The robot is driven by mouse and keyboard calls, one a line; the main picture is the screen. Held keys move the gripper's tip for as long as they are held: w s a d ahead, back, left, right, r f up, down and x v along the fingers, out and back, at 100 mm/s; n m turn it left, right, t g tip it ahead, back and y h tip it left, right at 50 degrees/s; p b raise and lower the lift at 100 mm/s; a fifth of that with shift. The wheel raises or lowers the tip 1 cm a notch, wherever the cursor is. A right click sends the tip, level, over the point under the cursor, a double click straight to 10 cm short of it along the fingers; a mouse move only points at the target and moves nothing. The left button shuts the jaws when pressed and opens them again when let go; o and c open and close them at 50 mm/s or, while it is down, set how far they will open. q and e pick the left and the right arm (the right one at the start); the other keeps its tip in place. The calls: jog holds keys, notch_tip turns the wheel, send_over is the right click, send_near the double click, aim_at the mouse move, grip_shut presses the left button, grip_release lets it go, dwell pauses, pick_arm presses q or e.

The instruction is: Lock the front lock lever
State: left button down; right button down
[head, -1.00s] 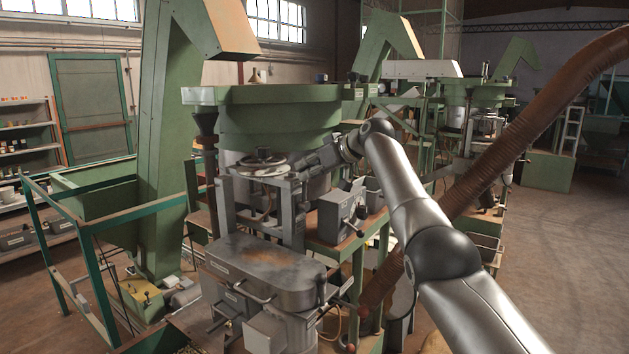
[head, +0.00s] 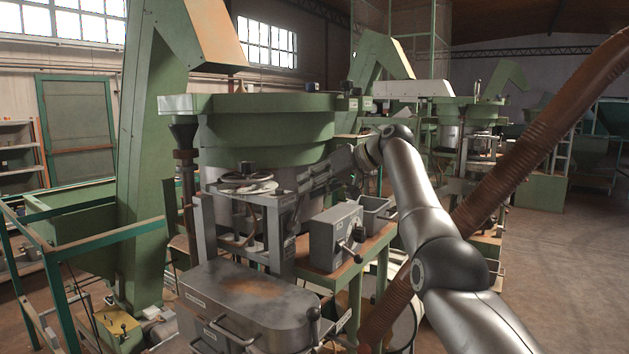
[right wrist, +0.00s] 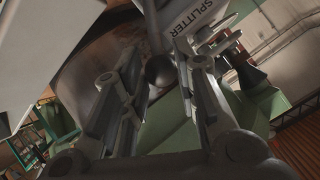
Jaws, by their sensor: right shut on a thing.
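My right gripper (head: 301,184) reaches in from the right to the post beside the handwheel of the near machine. In the right wrist view, the right gripper (right wrist: 160,82) has its two fingers on either side of a dark ball knob (right wrist: 160,70) on a dark lever rod (right wrist: 153,30). It is shut on this lever knob, near the fingertips. The knob hides behind the gripper in the head view. I cannot tell from the frames whether this lever is the front one. My left gripper is out of view.
A grey control box (head: 335,236) with a small lever stands just below my right gripper. A grey lidded housing (head: 248,298) is in front. A brown hose (head: 530,130) crosses the right side. A plate labelled SPLITTER (right wrist: 205,22) is close to the fingers.

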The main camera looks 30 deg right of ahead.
jog(key=shift+a+f, duration=0.15)
jog(key=shift+f, duration=0.25)
jog(key=c, duration=1.5)
grip_release()
jog(key=shift+w+a+f, duration=0.1)
jog(key=shift+w+a, duration=0.05)
jog(key=shift+w, duration=0.3)
jog(key=v, duration=1.2)
jog(key=shift+w, duration=0.15)
